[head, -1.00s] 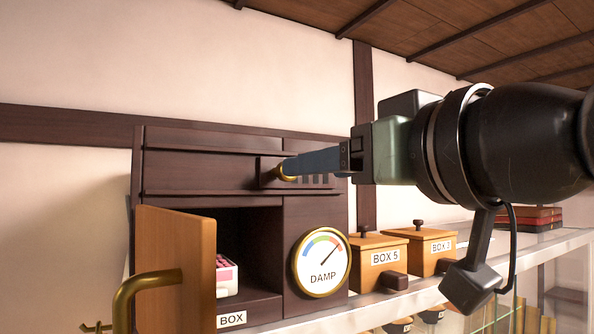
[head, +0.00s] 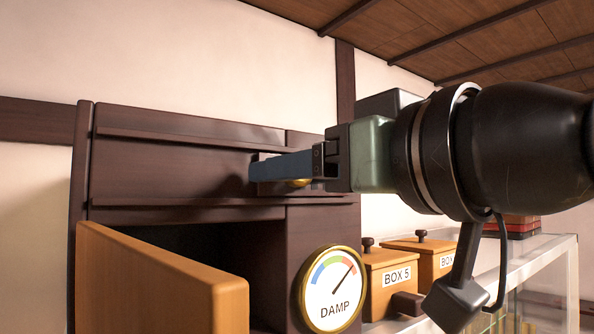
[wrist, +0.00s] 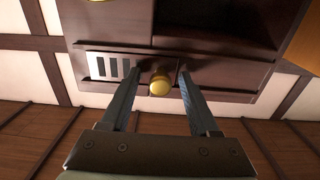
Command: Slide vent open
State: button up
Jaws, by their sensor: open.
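The vent is a dark wooden slider on the cabinet front with a round brass knob (head: 298,183). In the wrist view the knob (wrist: 159,85) sits between my two fingertips, with visible space on both sides. Pale slots of the vent (wrist: 110,67) show to the left of the knob in the wrist view. My gripper (head: 280,167) is open, its fingers level with the slider; it also shows in the wrist view (wrist: 159,74). In the head view the near finger covers the slots and the top of the knob.
Below the slider, an orange wooden door (head: 160,285) stands open in front of a dark compartment. A round DAMP gauge (head: 331,290) is beside it, its needle pointing up and right. Small wooden boxes, including BOX 5 (head: 390,280), stand on the shelf to the right.

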jog(key=shift+c, duration=0.4)
grip_shut()
dwell(0.8)
jog(key=s+a+b, duration=0.1)
jog(key=s+a, duration=0.1)
jog(key=a, duration=0.1)
jog(key=s+a+b, duration=0.1)
jog(key=s+a, duration=0.1)
jog(key=s+a+b, duration=0.1)
jog(key=s+a, duration=0.1)
jog(key=a, duration=0.1)
jog(key=shift+a+b, duration=0.3)
jog(key=shift+a, duration=0.05)
jog(key=shift+d, duration=0.15)
